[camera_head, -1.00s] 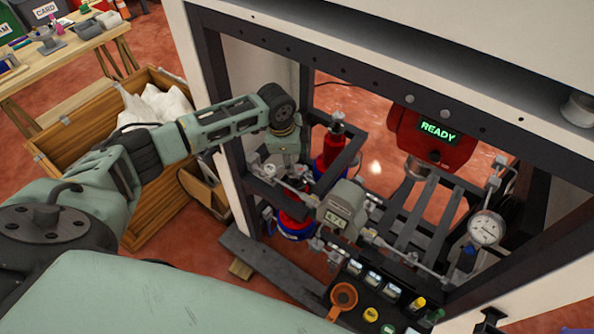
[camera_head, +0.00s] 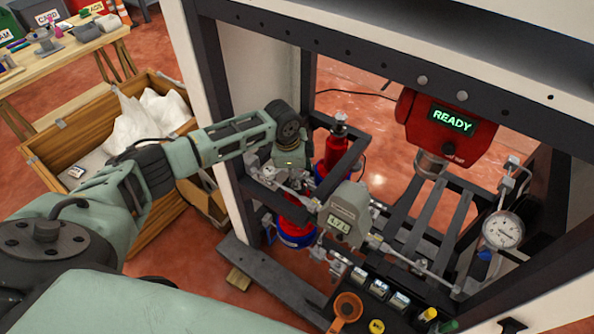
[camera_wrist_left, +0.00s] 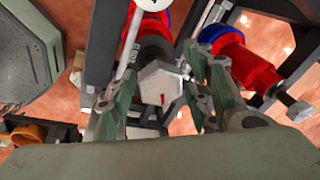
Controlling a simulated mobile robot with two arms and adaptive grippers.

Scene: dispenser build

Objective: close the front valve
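My left gripper (camera_head: 287,168) reaches down inside the dark frame of the dispenser, beside the metal pipe line and left of the grey meter box (camera_head: 345,213). In the left wrist view its two fingers (camera_wrist_left: 157,88) stand apart. A pale grey, many-sided part (camera_wrist_left: 161,82) with a small red mark shows between them; I cannot tell if they touch it. I cannot tell which fitting is the front valve; the gripper hides part of the pipe line. My right gripper is not in view.
Red bottles with blue bases, one at the back (camera_head: 332,150) and one in front (camera_head: 296,228), stand close to the gripper. A red unit reading READY (camera_head: 450,125) and a pressure gauge (camera_head: 502,231) are on the right. A wooden crate (camera_head: 60,130) stands at left.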

